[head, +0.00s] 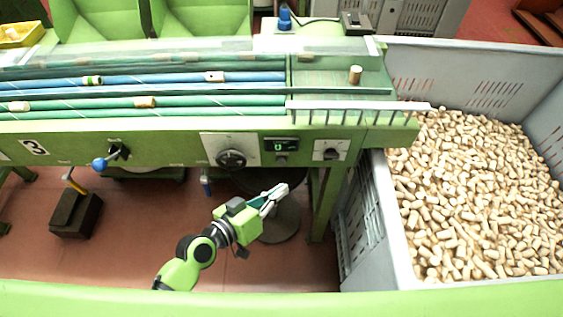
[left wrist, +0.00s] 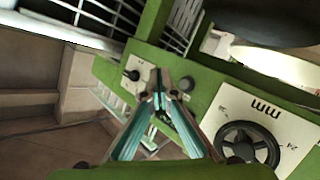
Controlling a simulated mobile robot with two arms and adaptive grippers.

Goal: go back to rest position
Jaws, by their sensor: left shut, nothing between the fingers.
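My left gripper (head: 276,192) is in the lower middle of the head view, in front of the green machine (head: 180,150) and below its control panel. It is shut and empty. In the left wrist view its two fingers (left wrist: 160,88) meet at the tips, with the machine's panel and a black dial (left wrist: 247,147) behind them. My right gripper is in neither view. A single cork (head: 355,75) stands upright on the right end of the machine's top, apart from the gripper.
A large grey crate (head: 373,262) full of loose corks (head: 470,195) stands at the right. Several corks lie on the machine's green and blue belts (head: 190,80). A green rail (head: 280,301) crosses the front. The red floor (head: 130,235) left of my arm is mostly clear.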

